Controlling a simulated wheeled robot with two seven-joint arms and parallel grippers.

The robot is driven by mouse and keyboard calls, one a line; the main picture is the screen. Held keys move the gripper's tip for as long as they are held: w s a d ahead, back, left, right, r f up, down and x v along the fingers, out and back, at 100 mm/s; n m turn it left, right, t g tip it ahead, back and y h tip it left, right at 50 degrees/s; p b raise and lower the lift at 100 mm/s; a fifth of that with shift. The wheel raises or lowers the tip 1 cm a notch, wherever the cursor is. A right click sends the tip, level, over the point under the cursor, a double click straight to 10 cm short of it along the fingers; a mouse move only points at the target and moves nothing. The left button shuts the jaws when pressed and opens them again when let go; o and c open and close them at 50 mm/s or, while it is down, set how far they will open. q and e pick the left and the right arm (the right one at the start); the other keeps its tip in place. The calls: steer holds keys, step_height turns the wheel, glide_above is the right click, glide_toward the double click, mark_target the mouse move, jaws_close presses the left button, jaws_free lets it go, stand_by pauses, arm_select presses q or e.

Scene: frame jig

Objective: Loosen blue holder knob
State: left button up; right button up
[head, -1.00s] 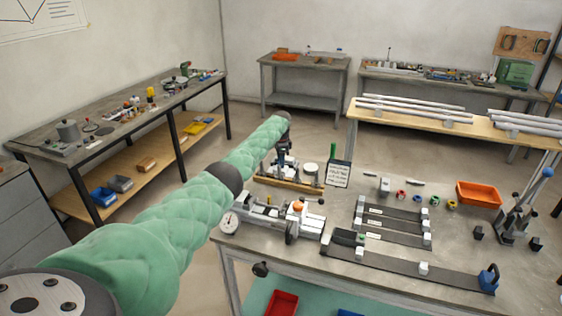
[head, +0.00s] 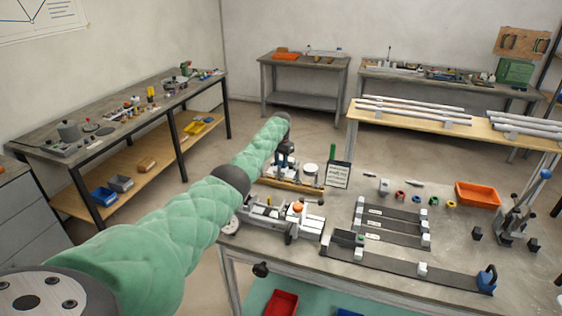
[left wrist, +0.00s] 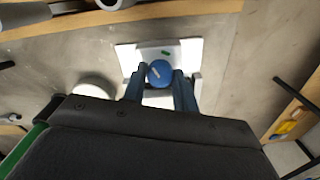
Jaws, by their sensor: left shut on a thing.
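The blue knob (left wrist: 158,70) is round, with a pale mark on its top, and sits on a white and grey holder (left wrist: 190,48) in the left wrist view. My left gripper (left wrist: 160,83) has its two dark blue fingers closed on either side of the knob. In the head view my left gripper (head: 285,162) points down at the far left of the main table, over the wooden rail. There the knob is largely hidden by the gripper and is too small to make out clearly. My right gripper is not in view.
A clamp fixture with an orange knob (head: 298,207) stands in front of the gripper. Dark strips with white blocks (head: 395,235) and an orange bin (head: 478,194) lie further right.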

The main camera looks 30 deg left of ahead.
arm_select(q)
steer(key=shift+w+r+n, duration=0.1)
steer(key=shift+r+n, duration=0.1)
steer(key=shift+n, duration=0.8)
steer(key=n+p, duration=0.1)
steer(key=n, duration=0.1)
steer(key=shift+n, duration=0.3)
steer(key=n, duration=0.4)
steer(key=shift+p, duration=0.3)
steer(key=shift+n, duration=1.2)
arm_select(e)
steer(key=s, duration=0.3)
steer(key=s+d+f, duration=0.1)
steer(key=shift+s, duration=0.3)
arm_select(q)
steer(key=shift+n, duration=0.4)
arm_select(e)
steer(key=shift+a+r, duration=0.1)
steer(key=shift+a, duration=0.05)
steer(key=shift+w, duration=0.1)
